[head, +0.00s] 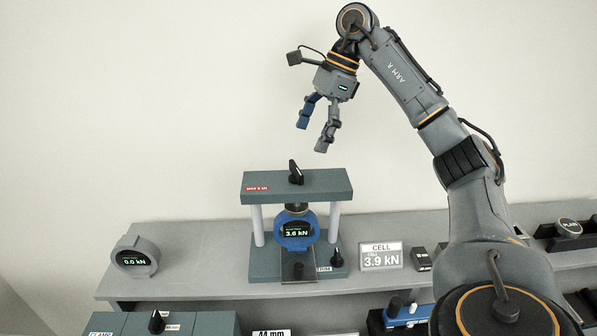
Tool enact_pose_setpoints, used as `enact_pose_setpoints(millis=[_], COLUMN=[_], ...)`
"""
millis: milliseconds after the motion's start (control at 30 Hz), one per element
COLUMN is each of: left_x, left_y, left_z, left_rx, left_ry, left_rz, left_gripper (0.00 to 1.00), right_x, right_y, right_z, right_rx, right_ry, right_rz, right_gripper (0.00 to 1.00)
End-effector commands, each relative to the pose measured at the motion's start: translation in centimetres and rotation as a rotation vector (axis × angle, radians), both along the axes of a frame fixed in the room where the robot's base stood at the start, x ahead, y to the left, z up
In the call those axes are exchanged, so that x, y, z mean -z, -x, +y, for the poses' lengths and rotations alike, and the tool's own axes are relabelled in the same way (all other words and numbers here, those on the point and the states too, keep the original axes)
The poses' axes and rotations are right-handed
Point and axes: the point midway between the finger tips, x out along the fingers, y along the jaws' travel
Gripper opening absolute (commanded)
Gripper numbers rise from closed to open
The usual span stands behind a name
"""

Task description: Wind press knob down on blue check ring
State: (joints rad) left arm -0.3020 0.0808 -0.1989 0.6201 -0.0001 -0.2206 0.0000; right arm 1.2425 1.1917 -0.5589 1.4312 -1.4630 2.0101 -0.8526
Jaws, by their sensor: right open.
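The press (258,188) stands on the grey bench with a thick top plate on pale posts. Its black press knob (296,177) sits on top of the plate, upright. The blue check ring (293,245) is inside the press under the plate, below a dark round part, and its display reads 3.6 kN. My right gripper (311,138) is open and empty in the air above the knob, a little to its right, with its fingers pointing down and apart from the knob. My left gripper is not in view.
A grey ring (135,258) reading 0.0 kN stands at the left. A CELL display (381,256) reading 3.9 kN is right of the press. A smaller black knob (337,257) is on the press base. A lower box (190,325) with a black knob is in front.

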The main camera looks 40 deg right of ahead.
Motion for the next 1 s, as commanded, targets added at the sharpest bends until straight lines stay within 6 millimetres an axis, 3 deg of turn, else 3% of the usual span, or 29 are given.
enact_pose_setpoints(millis=[33,100,400,800,867,1000], left_x=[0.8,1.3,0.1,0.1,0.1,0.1], left_y=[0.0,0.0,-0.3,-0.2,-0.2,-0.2], left_z=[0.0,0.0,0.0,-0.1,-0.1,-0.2], left_rx=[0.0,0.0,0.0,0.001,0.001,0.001], left_ry=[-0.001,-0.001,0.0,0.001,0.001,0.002], left_rz=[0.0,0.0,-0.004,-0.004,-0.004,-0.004], left_gripper=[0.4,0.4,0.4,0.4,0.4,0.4], right_x=[1.5,2.7,6.1,6.9,6.9,6.9], right_y=[-0.2,-0.4,-1.0,-1.2,-1.2,-1.2], right_z=[0.5,0.9,2.3,2.6,2.6,2.6], right_rx=[-0.003,-0.002,0.0,0.001,0.001,0.001], right_ry=[-0.001,-0.002,0.001,0.0,0.0,0.0], right_rz=[0.004,0.004,0.003,0.0,0.0,0.0], right_gripper=[0.91,0.91,0.91,0.91,0.82,0.54])
